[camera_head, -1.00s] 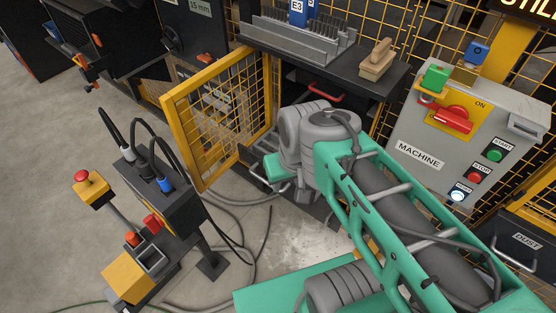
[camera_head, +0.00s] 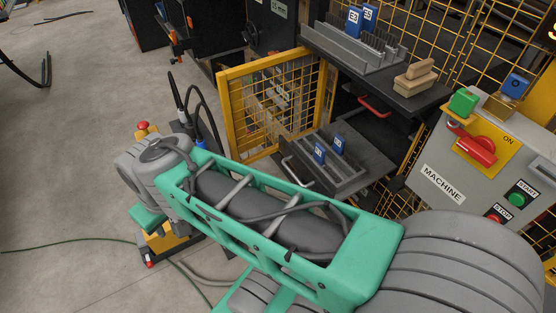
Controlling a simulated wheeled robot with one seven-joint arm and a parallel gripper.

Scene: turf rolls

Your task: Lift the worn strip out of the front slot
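A dark slotted holder (camera_head: 345,180) rests on a low black tray (camera_head: 375,165) beside the open yellow mesh gate. Two strips with blue tags stand in it: one nearer the left (camera_head: 319,153) and one a little right and behind (camera_head: 338,144). Their lettering is too small to read surely, and I cannot tell from it which is worn. My green arm crosses in front and covers the area below the holder. My gripper does not show; the arm's far end is at the left, away from the holder.
A grey rack (camera_head: 355,52) with blue-tagged strips E3 and E5 stands on the upper shelf beside a wooden block (camera_head: 415,77). The yellow gate (camera_head: 270,105) stands left of the holder. The grey machine panel (camera_head: 445,165) is at right. A cabled post (camera_head: 195,120) stands behind my arm.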

